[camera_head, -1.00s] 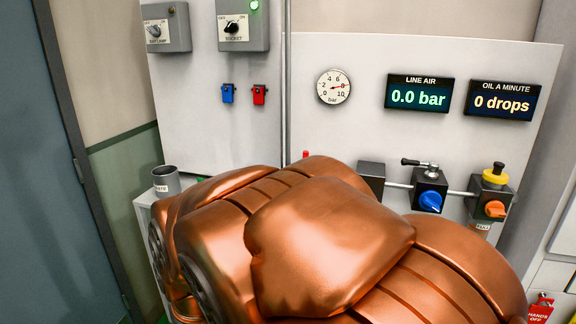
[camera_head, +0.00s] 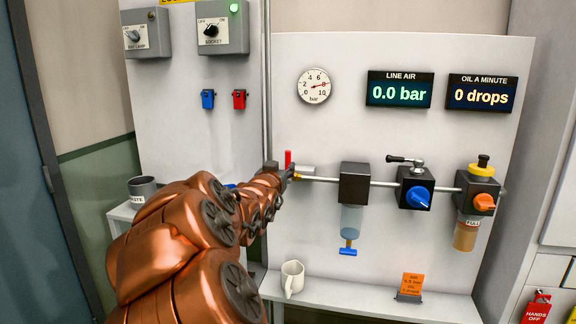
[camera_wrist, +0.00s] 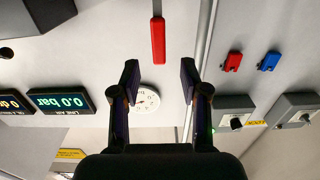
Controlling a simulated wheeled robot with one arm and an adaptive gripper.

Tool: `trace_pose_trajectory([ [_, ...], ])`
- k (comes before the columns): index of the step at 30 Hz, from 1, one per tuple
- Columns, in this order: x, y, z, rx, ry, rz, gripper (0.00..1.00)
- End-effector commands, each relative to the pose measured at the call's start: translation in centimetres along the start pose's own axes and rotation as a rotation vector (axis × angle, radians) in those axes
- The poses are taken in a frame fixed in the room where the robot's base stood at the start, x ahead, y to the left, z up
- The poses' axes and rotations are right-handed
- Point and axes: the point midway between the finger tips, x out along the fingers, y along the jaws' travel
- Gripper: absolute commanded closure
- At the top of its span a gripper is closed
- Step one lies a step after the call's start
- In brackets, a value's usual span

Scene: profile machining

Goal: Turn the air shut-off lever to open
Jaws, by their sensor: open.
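The red shut-off lever (camera_head: 288,158) stands upright at the left end of the horizontal air pipe (camera_head: 325,180), across the pipe's line. It also shows in the wrist view (camera_wrist: 158,40) as a red handle on a thin stem, ahead of the fingertips. My gripper (camera_wrist: 160,80) is open and empty, its two fingers spread to either side of the lever's line without touching it. In the head view my gripper (camera_head: 286,173) is small and partly hidden by my arm, close to the lever. The line air display (camera_head: 399,91) reads 0.0 bar.
Along the pipe are a filter (camera_head: 354,183), a regulator with blue knob (camera_head: 416,189) and a lubricator with orange knob (camera_head: 481,200). A vertical conduit (camera_head: 267,80) runs beside the lever. A white mug (camera_head: 292,278) and orange card (camera_head: 412,286) stand on the shelf below.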

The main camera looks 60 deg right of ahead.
Motion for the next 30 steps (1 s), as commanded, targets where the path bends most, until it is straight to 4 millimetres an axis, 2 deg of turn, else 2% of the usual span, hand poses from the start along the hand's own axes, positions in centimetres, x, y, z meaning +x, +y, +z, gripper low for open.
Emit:
trace_pose_trajectory([
  [5,1.2,0.2,-0.1,0.000,0.007,0.007,0.55],
  [18,6.3,0.2,-0.3,0.001,0.008,0.005,0.55],
  [24,7.6,0.2,-0.2,0.000,0.007,0.005,0.55],
  [30,7.9,0.2,-0.1,0.000,0.006,0.005,0.55],
])
